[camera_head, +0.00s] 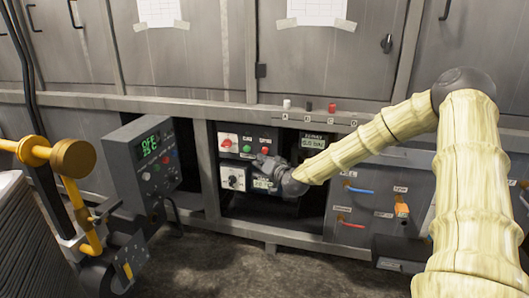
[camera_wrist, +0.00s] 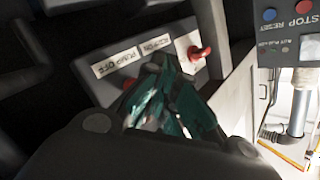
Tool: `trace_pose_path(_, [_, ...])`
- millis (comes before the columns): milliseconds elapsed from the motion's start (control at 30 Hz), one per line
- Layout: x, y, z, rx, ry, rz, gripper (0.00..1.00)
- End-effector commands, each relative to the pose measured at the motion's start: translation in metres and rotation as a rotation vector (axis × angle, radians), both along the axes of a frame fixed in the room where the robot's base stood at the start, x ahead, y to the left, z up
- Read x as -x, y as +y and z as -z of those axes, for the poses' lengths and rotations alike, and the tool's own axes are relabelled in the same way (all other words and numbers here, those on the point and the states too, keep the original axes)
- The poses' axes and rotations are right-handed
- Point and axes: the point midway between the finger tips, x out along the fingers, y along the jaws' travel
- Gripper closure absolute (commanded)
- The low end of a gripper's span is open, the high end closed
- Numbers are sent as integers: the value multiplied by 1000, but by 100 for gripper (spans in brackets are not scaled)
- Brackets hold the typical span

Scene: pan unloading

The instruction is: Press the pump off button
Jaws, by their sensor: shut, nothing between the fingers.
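A label reading PUMP OFF (camera_wrist: 116,63) shows on the grey switch panel (camera_wrist: 183,42) in the wrist view. My gripper (camera_head: 262,166) is shut and empty, just below the red button in that picture. I cannot tell whether it touches the panel.
A lower panel with a dial (camera_head: 234,179) sits under the switch panel. A box with a green display (camera_head: 150,145) stands at the left. In the wrist view a STOP and RESET box (camera_wrist: 290,30) is at the right. The shelf frame (camera_head: 210,170) borders the recess.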

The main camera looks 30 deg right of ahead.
Motion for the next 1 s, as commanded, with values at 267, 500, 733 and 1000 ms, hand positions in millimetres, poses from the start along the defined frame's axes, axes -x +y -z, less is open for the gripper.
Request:
trace_pose_path(267, [14,17,-2,0,1,-2,100])
trace_pose_path(500, [24,29,-1,0,0,-1,100])
trace_pose_path(733, [26,30,0,0,0,0,100])
trace_pose_path(1000, [26,30,-1,0,0,0,100])
